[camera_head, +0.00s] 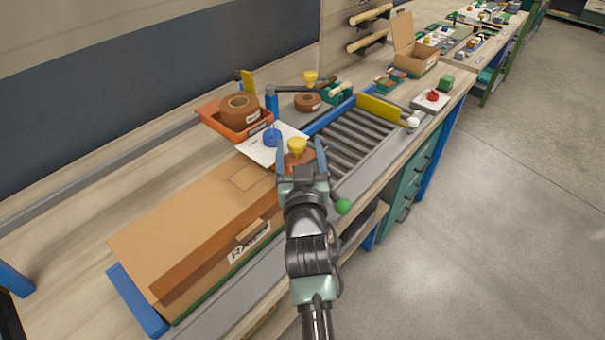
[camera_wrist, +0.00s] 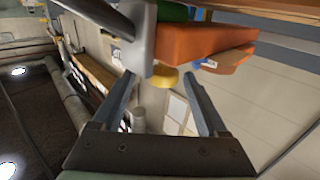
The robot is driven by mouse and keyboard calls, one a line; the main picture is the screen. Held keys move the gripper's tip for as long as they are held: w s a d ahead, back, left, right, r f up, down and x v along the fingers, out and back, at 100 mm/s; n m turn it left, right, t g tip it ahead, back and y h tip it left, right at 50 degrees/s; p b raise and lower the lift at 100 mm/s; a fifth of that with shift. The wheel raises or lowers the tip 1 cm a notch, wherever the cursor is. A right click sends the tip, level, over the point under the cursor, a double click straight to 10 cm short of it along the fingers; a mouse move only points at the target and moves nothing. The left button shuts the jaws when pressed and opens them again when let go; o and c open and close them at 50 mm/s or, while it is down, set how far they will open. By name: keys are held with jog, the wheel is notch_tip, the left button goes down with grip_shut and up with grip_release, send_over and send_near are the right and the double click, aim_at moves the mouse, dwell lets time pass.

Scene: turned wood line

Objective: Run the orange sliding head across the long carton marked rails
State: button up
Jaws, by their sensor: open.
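The long carton (camera_head: 175,225) lies along the bench at the left, a partly hidden label on its front side. A yellow knob (camera_head: 297,146), with an orange-brown part (camera_head: 296,159) below it, stands near the carton's right end. I take this to be the orange sliding head; my gripper hides much of it. My gripper (camera_head: 301,150) is open, its fingers on either side of the knob. The wrist view shows the yellow knob (camera_wrist: 166,77) between the fingers and a large orange body (camera_wrist: 190,45) beside it. I cannot tell whether the fingers touch the knob.
An orange tray (camera_head: 220,123) holds a brown tape roll (camera_head: 239,108). A white sheet (camera_head: 262,152) with a blue piece lies by it. A roller conveyor (camera_head: 350,140) lies beyond my gripper. A green ball (camera_head: 343,206) sits near the front edge. An open box (camera_head: 414,60) stands farther back.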

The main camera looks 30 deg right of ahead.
jog(key=v, duration=0.7)
jog(key=shift+s+b, duration=0.2)
jog(key=shift+b, duration=0.2)
jog(key=a+r+n+t+y+p, duration=0.1)
jog(key=a+r+t, duration=0.3)
jog(key=r, duration=0.8)
jog(key=a+r+n+t+y, duration=0.1)
jog(key=a+r, duration=0.5)
jog(key=r, duration=0.7)
jog(key=s+a+r+n+t+y, duration=0.1)
jog(key=s+a+r+t+y, duration=0.1)
jog(key=r, duration=0.4)
jog(key=s+a+r+n+t+y, duration=0.1)
jog(key=s+a+r+t, duration=0.1)
jog(key=s+a+r, duration=0.3)
jog(key=s+a+r+n+t+y+p, duration=0.1)
jog(key=s+a+r, duration=0.3)
jog(key=r, duration=0.5)
jog(key=shift+t+y, duration=0.5)
jog(key=shift+y, duration=0.3)
jog(key=shift+a+f, duration=0.1)
